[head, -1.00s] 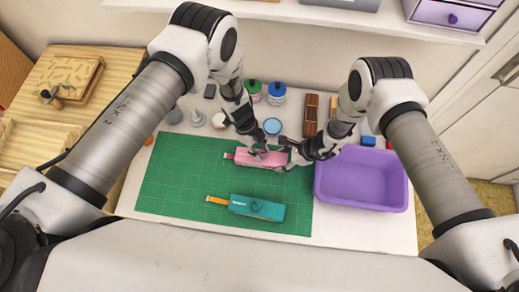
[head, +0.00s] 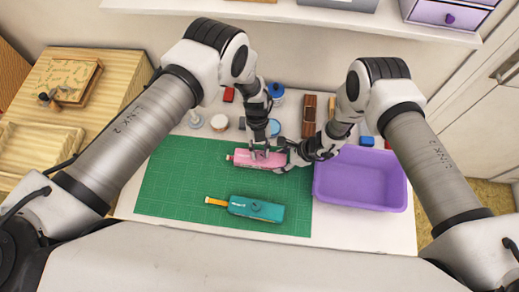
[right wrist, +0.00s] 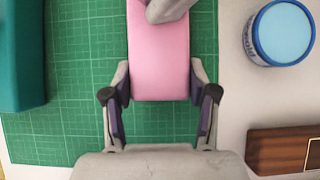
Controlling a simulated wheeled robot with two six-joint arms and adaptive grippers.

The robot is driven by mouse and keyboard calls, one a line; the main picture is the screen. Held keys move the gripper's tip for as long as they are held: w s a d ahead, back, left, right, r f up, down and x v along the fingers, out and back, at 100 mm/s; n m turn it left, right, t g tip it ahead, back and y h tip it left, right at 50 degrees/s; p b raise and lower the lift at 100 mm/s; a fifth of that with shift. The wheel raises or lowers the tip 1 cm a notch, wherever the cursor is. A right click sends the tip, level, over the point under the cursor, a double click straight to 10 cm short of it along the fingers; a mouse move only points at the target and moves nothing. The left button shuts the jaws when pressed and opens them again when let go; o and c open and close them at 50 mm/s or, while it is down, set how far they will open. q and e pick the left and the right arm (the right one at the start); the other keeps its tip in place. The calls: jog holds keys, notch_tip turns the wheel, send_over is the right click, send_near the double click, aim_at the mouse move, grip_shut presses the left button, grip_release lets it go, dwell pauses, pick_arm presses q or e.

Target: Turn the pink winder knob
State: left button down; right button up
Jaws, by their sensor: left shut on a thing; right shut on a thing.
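The pink winder (head: 245,159) lies on the green cutting mat (head: 170,190), near its far edge. Its pink body also shows in the right wrist view (right wrist: 158,65). My left gripper (head: 263,150) points down onto the top of the pink winder and is shut there; its fingers hide the knob. A grey part of it shows at the top of the right wrist view, over the pink body. My right gripper (right wrist: 158,103) is shut on the right end of the pink body, one finger on each side.
A teal winder (head: 256,207) with an orange tip lies nearer on the mat. A purple bin (head: 360,205) stands to the right. Behind are a blue round tin (right wrist: 283,33), a brown wooden block (head: 309,112) and several jars. The mat's left side is clear.

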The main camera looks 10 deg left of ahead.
dwell(0.3)
pick_arm(q)
jog(key=c, duration=0.8)
grip_release()
jog(key=v, duration=1.2)
jog(key=shift+w+d, duration=0.1)
